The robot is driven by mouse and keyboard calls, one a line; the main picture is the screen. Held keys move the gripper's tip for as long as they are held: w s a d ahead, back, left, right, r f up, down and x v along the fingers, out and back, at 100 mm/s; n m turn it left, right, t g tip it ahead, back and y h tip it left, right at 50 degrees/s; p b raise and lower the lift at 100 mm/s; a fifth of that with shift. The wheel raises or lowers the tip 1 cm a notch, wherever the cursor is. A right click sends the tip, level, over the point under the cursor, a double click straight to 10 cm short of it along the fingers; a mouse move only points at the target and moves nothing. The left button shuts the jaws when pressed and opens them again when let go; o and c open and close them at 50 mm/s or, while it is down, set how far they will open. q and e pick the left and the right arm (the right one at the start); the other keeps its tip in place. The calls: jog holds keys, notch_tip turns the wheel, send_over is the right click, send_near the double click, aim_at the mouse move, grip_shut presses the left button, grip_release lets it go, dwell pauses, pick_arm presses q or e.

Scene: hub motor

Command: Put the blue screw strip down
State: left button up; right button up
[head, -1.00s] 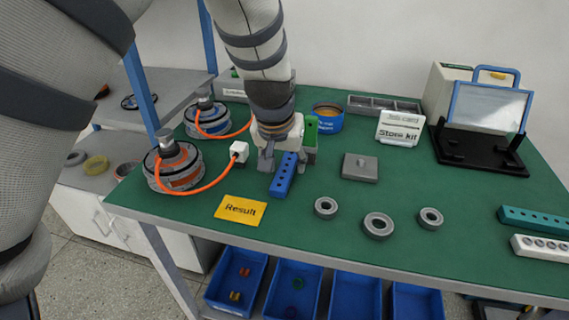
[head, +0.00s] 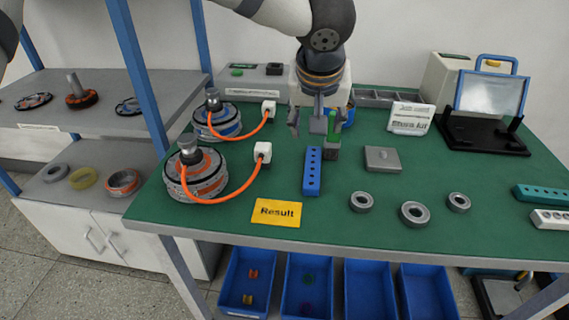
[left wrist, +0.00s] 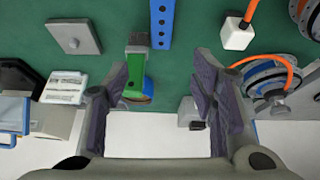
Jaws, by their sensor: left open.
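The blue screw strip (head: 312,172) lies flat on the green table, its long side pointing toward the front edge, with a row of dark holes on top. My left gripper (head: 315,124) is open and empty, just behind and above the strip's far end, apart from it. In the left wrist view the strip (left wrist: 162,24) shows at the top, beyond the spread fingers (left wrist: 165,100). A green-and-grey block (head: 333,135) stands beside the gripper's right finger; whether they touch is unclear. My right gripper is not in view.
The yellow Result card (head: 276,212) lies front left of the strip. Two motors (head: 195,175) with orange cables and white connectors stand to the left. A grey plate (head: 382,160) and grey rings (head: 415,214) lie to the right. Teal and white strips (head: 540,196) lie at far right.

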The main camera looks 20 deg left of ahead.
aim_at(313, 165)
pick_arm(q)
jog(key=shift+g, duration=0.7)
jog(key=x, duration=0.4)
jog(key=s+b+x, duration=0.1)
jog(key=x, duration=0.2)
jog(key=s+d+f+x, duration=0.1)
jog(key=x, duration=0.3)
jog(key=shift+w+a+f, duration=0.1)
jog(key=shift+w+f, duration=0.05)
jog(key=shift+f, duration=0.05)
jog(key=shift+r, duration=0.1)
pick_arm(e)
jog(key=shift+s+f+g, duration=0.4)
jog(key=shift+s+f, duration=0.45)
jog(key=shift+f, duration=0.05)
pick_arm(q)
grip_shut()
